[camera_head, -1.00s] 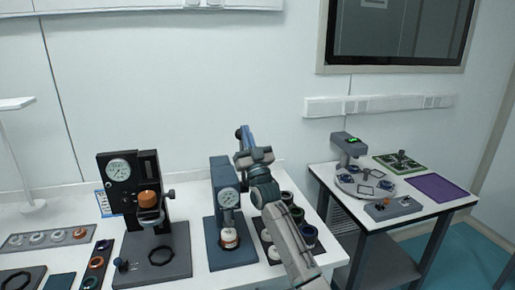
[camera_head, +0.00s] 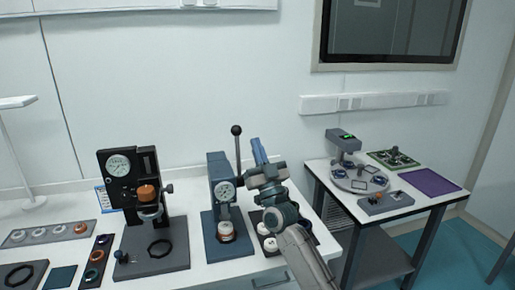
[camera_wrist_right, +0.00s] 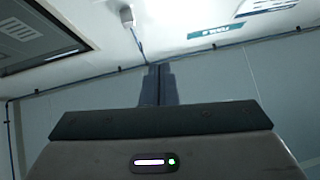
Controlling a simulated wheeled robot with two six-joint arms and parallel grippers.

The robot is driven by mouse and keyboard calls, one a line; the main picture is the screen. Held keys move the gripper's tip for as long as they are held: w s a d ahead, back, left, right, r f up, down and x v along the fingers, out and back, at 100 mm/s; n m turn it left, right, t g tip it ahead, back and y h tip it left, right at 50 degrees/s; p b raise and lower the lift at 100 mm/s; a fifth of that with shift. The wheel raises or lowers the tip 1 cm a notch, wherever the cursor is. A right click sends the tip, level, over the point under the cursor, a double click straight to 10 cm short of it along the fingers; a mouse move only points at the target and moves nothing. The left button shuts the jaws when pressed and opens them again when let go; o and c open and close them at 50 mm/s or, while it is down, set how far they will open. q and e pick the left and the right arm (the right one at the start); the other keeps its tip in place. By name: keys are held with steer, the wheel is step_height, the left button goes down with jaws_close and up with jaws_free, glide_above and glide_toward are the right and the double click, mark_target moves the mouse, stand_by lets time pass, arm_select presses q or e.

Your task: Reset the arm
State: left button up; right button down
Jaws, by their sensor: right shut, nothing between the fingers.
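My right arm comes up from the bottom of the head view. My left gripper is not in view.
A black press with a gauge and orange part (camera_head: 148,195) stands to the left. Trays of rings (camera_head: 50,232) lie at far left. My forearm partly hides a tray of round parts (camera_head: 262,228). A side table (camera_head: 400,207) at right holds a round-plate device (camera_head: 360,180).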

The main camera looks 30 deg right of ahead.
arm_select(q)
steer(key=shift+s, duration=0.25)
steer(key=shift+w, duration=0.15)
